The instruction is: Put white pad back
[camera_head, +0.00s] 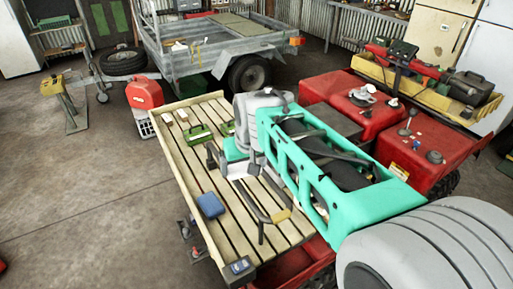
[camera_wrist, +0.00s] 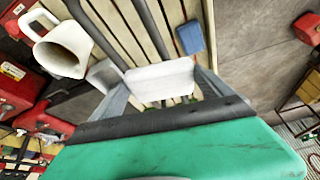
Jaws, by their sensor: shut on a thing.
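A white pad (camera_wrist: 160,78) sits between the two grey fingers of my gripper (camera_wrist: 160,84) in the wrist view. The fingers are shut on its two ends, and slats show behind it. I cannot tell how high the pad is above the slats.
A blue box (camera_head: 210,205) lies on the slats left of my gripper. Green boxes (camera_head: 198,135) and small white items sit toward the rack's far end. A dark bar tool (camera_head: 262,212) lies close by. A white mug (camera_wrist: 62,48) shows in the wrist view.

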